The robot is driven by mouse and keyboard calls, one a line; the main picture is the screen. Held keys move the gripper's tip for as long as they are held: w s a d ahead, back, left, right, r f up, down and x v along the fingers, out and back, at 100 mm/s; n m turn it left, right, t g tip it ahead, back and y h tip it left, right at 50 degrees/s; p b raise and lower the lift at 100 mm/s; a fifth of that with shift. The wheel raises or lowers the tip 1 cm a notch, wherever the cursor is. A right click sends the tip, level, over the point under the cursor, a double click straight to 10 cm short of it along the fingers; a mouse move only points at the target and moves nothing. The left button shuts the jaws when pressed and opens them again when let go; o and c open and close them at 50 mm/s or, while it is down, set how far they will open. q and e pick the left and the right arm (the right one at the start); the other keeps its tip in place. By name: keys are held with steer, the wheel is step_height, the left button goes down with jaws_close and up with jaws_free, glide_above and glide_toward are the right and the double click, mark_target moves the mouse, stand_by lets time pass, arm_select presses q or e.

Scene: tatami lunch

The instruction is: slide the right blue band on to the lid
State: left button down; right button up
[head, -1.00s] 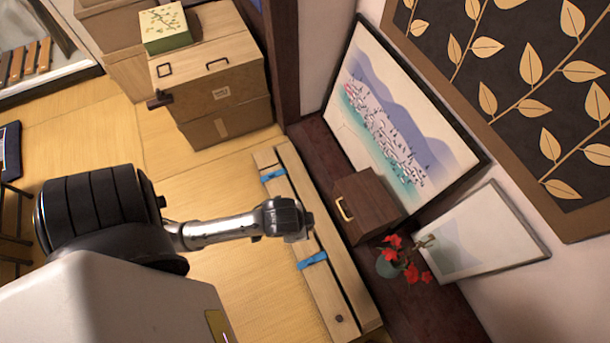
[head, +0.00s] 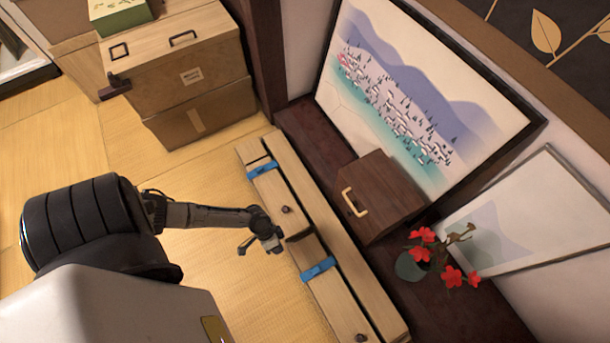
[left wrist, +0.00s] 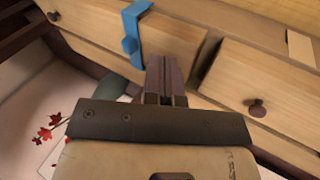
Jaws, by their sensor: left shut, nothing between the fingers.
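A long light-wood chest (head: 352,281) lies diagonally in the head view, with dark round knobs (head: 286,209) on its panels and a dark gap between panels. The right blue band (head: 318,268) wraps its edge at the lower right; it also shows in the left wrist view (left wrist: 134,32), bent over the edge, with a small blue stub. The other blue band (head: 262,169) sits nearer the far end. I cannot tell which panel is the lid. My left gripper (head: 262,242) is beside the chest, left of the right band; its fingers (left wrist: 165,78) are shut and empty. My right gripper is out of view.
A dark wooden box (head: 377,190) with a pale handle and a pot (head: 412,264) of red flowers stand on the dark shelf behind the chest. Framed pictures lean on the wall. Stacked wooden boxes (head: 180,75) stand at the back left. Tatami floor is clear left of the chest.

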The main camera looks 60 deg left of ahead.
arm_select(q)
steer(key=w+t, duration=0.2)
steer(key=w, duration=0.1)
steer(key=t+b, duration=0.1)
steer(key=b, duration=0.3)
glide_toward(315, 266)
steer(key=a+f, duration=0.1)
steer(key=w+a+f, duration=0.1)
steer(key=a, duration=0.1)
steer(key=shift+f, duration=0.2)
steer(key=b+x, duration=0.1)
steer(key=x, duration=0.2)
steer(key=shift+w+d, duration=0.1)
steer(key=shift+d, duration=2.2)
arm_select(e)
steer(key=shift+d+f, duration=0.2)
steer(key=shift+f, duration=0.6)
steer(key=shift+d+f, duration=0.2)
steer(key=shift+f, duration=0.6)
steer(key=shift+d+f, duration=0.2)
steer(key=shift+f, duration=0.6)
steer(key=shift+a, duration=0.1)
